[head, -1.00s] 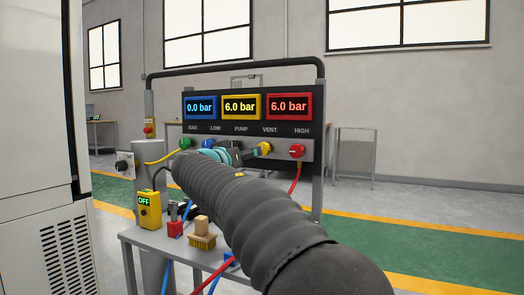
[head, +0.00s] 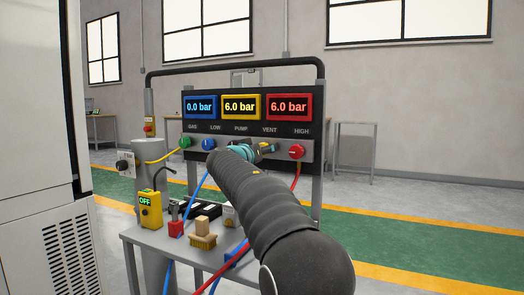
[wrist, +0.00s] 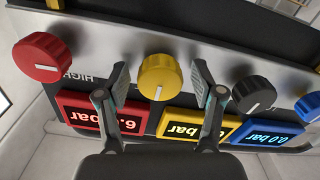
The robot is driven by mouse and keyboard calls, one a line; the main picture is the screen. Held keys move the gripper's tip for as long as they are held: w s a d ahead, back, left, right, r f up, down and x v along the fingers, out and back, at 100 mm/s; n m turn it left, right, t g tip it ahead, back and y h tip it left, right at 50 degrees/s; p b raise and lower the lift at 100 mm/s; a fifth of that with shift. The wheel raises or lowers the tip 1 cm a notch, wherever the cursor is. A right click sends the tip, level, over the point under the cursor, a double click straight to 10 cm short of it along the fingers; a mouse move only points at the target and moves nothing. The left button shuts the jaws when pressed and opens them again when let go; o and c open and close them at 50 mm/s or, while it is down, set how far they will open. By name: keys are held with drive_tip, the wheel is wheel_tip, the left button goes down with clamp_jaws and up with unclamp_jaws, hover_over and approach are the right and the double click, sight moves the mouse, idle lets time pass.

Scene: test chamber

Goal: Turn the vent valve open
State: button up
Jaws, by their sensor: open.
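The vent valve is a yellow knob (wrist: 160,76) with a white pointer line, below the VENT label on the panel. In the wrist view, which is upside down, it sits between my gripper's two fingertips (wrist: 161,82). The fingers are spread, with gaps on both sides of the knob. I cannot tell how far the tips reach along it. In the head view my gripper (head: 252,150) is at the panel and hides most of the yellow knob.
A red knob (head: 297,151) sits right of the vent valve, and a black knob (wrist: 253,92) on its other side. Blue (head: 208,144) and green (head: 184,143) knobs are farther left. Displays read 0.0, 6.0 and 6.0 bar. A cart (head: 136,240) holds a brush (head: 203,236) and hoses.

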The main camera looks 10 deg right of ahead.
drive_tip(key=c, duration=1.1)
drive_tip(key=shift+c, duration=0.2)
drive_tip(key=shift+n, duration=0.3)
drive_tip(key=n+b, duration=0.1)
drive_tip(key=n, duration=0.2)
drive_tip(key=shift+n, duration=0.3)
drive_tip(key=n, duration=0.4)
drive_tip(key=shift+r+n, duration=0.1)
drive_tip(key=shift+n, duration=0.2)
drive_tip(key=n+p, duration=0.1)
drive_tip(key=n, duration=0.3)
drive_tip(key=shift+p, duration=0.35)
drive_tip(key=n+p, duration=0.1)
drive_tip(key=n, duration=0.4)
drive_tip(key=shift+p, duration=0.4)
drive_tip(key=o, duration=1.1)
